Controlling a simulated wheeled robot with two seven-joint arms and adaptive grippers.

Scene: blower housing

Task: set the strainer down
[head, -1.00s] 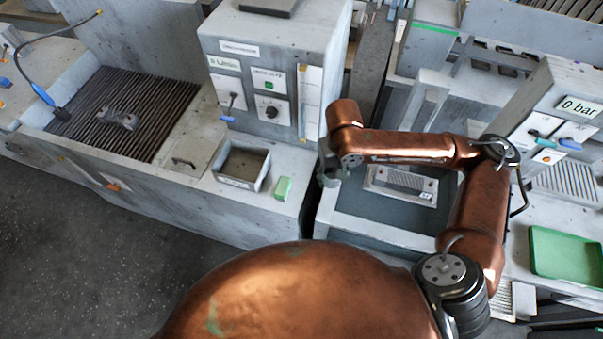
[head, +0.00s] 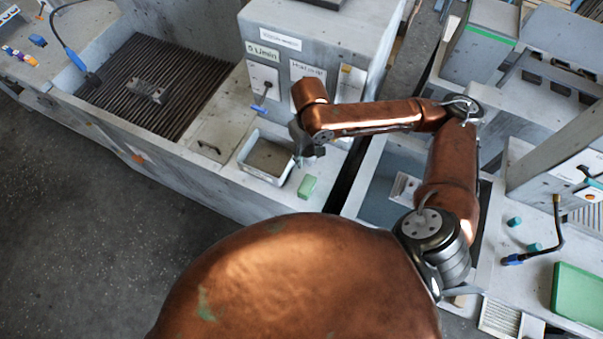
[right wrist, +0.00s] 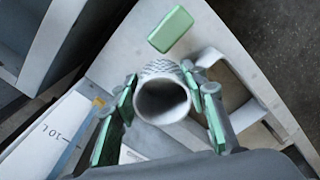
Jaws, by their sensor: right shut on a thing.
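The strainer (right wrist: 162,98) is a pale grey, open-ended cylinder with a textured, mesh-like far end in the right wrist view. My right gripper (right wrist: 163,90) is shut on it, with green-padded fingers on both sides. In the head view my right gripper (head: 303,148) is over the bench, at the right edge of a small open bin (head: 262,176). The strainer is too small there to make out clearly. Whether it touches the bench cannot be told. My left gripper is not in view.
A green block (head: 307,187) lies on the bench just right of the bin; it also shows in the wrist view (right wrist: 171,30). The control box (head: 300,45) stands behind. A slatted grate (head: 165,80) is at left, and a green tray (head: 578,292) at right.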

